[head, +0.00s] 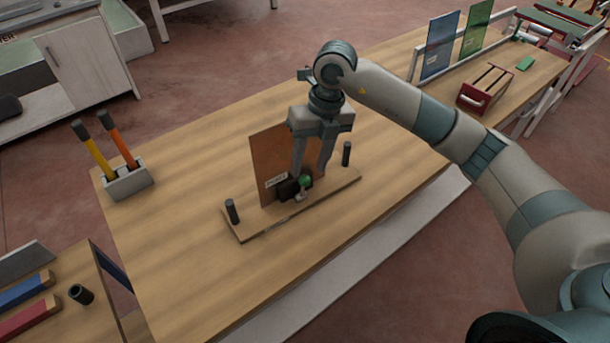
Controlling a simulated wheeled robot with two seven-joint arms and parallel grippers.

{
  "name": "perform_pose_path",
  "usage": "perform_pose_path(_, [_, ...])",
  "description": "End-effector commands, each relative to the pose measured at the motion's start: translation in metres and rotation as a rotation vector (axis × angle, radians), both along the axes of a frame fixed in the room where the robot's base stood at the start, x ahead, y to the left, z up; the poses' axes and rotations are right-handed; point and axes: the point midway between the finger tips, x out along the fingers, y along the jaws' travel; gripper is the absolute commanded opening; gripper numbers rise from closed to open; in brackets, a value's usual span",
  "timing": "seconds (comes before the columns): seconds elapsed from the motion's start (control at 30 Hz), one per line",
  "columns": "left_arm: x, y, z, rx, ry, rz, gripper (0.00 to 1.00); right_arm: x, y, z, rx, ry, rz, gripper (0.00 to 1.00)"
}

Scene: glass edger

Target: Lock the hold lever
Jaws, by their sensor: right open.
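The hold lever (304,183) has a green knob and stands by a small black block at the middle of a wooden base board (255,228). A brown, upright glass pane (270,150) with a small label stands behind the lever. Two black posts rise from the board, a left post (232,211) and a right post (346,153). My right gripper (312,175) points down over the lever, its open fingers to either side of the green knob. I cannot tell whether a finger touches it. The fingers partly hide the lever and pane. My left gripper is not in view.
A grey holder (129,182) with yellow and orange-handled tools stands at the left of the table. A blue pane (439,45), a green pane (477,29) and a red rack (485,90) are at the far right. The table front left is clear.

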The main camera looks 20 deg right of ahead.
Motion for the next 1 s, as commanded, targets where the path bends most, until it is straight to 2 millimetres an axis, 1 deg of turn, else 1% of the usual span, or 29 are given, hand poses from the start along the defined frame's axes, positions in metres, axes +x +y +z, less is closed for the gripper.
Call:
perform_pose_path(0.03, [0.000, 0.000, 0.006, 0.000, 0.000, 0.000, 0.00, -0.001, 0.002, -0.007, 0.001, 0.004, 0.001, 0.41])
perform_pose_path(0.2, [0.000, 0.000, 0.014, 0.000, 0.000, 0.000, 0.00, -0.001, 0.007, -0.034, 0.000, 0.003, 0.001, 0.41])
perform_pose_path(0.4, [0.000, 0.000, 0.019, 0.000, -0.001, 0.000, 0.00, -0.001, 0.011, -0.054, 0.001, 0.001, -0.001, 0.41])
perform_pose_path(0.57, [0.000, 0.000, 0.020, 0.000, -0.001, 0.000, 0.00, -0.001, 0.012, -0.059, 0.000, 0.000, 0.000, 0.41])
perform_pose_path(0.8, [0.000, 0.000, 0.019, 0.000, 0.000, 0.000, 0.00, -0.001, 0.012, -0.060, 0.000, 0.000, 0.000, 0.41])
perform_pose_path(0.83, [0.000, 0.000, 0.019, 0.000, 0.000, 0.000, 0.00, -0.001, 0.012, -0.060, 0.000, 0.000, 0.000, 0.39])
perform_pose_path(0.87, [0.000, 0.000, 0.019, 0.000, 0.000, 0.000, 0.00, -0.001, 0.012, -0.060, 0.000, 0.000, 0.000, 0.32])
perform_pose_path(0.9, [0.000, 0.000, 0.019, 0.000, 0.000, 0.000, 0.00, -0.001, 0.012, -0.060, 0.000, 0.000, 0.000, 0.22])
perform_pose_path(1.0, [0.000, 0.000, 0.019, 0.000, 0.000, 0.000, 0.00, -0.001, 0.012, -0.060, 0.000, 0.000, 0.000, 0.00])
